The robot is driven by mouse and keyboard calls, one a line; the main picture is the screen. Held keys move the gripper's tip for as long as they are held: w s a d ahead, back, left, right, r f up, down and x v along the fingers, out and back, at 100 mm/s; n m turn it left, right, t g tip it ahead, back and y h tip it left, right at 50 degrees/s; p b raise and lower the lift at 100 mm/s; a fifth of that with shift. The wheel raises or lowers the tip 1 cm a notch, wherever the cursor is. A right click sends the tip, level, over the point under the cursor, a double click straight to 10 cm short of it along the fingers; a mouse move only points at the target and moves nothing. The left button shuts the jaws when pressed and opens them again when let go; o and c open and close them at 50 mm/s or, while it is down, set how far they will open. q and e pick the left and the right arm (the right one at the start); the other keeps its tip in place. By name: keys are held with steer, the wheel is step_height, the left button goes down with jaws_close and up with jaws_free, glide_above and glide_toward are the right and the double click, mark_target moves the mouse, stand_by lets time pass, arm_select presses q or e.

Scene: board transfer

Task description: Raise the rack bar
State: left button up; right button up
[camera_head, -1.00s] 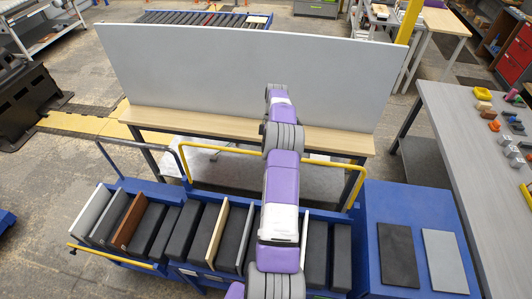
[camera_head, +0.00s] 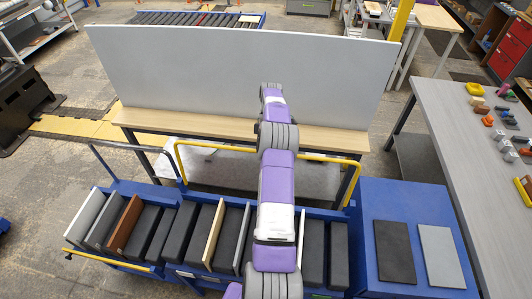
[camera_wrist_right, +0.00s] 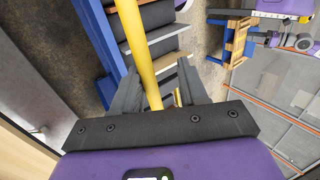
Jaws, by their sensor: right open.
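The rack bar is a yellow tube (camera_head: 325,158) with ends bent down at both sides, along the far edge of the blue rack (camera_head: 365,195) in the head view. My right arm reaches over the rack and crosses in front of the bar's middle. In the right wrist view the yellow bar (camera_wrist_right: 147,62) runs between the two grey fingers of my right gripper (camera_wrist_right: 157,72). The fingers are open, with space beside the bar. Whether either finger touches it I cannot tell. In the head view the right gripper is hidden by its arm. My left gripper is not in view.
Dark, grey, brown and cream boards stand in the rack, including a brown one (camera_head: 125,225). A wooden table (camera_head: 215,122) with a tall grey panel (camera_head: 235,75) stands behind. Two flat boards lie on the blue box at right. A grey workbench (camera_head: 455,140) is further right.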

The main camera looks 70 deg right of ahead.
step_height(320, 180, up, 9)
steer(key=shift+s+r, duration=0.1)
steer(key=shift+s, duration=0.05)
stand_by(0.7)
